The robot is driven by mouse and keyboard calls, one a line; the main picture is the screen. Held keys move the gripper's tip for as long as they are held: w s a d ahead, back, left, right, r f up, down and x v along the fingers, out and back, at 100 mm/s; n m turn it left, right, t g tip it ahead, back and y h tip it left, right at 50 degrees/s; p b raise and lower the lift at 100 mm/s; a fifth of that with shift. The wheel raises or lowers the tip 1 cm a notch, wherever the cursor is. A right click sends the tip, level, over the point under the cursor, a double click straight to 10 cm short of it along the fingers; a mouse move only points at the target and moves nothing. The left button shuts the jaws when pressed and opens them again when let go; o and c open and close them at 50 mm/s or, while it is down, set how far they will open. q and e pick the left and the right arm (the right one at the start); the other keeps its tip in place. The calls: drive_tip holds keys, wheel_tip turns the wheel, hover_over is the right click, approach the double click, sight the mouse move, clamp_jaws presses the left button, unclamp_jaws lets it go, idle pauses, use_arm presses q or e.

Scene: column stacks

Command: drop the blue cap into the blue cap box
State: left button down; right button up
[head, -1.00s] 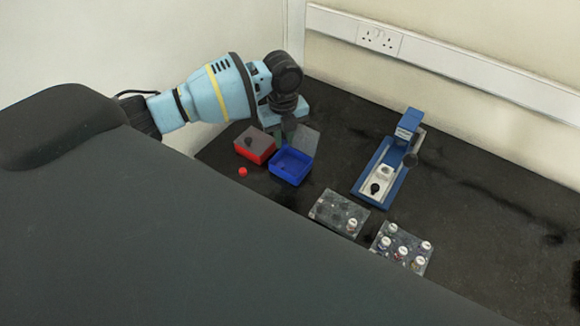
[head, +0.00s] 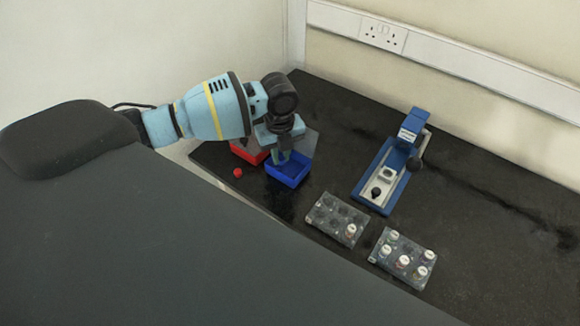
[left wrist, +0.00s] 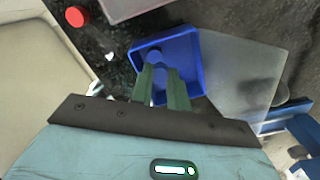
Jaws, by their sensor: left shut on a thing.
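The blue box (head: 288,180) stands open on the dark bench; its clear lid (head: 309,143) is tilted up at the back. It also shows in the left wrist view (left wrist: 190,62). My left gripper (head: 285,158) comes in from the left and points down over the blue box. In the left wrist view its two green fingers (left wrist: 160,70) are close together above the box. A small round blue thing, which looks like the blue cap (left wrist: 154,57), shows at the fingertips, blending with the blue box behind it. My right gripper is not in view.
A red box (head: 247,153) stands left of the blue box, partly hidden by my arm. A red cap (head: 238,172) lies on the bench in front. A blue press-like device (head: 385,170) stands to the right. Two clear racks (head: 331,222) (head: 402,259) with white-capped vials are nearer.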

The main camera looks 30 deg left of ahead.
use_arm(q)
drive_tip(key=shift+r, duration=0.1)
drive_tip(key=c, duration=1.3)
unclamp_jaws()
drive_tip(key=shift+r, duration=0.1)
wheel_tip(320, 180, up, 8)
drive_tip(key=shift+f, duration=0.2)
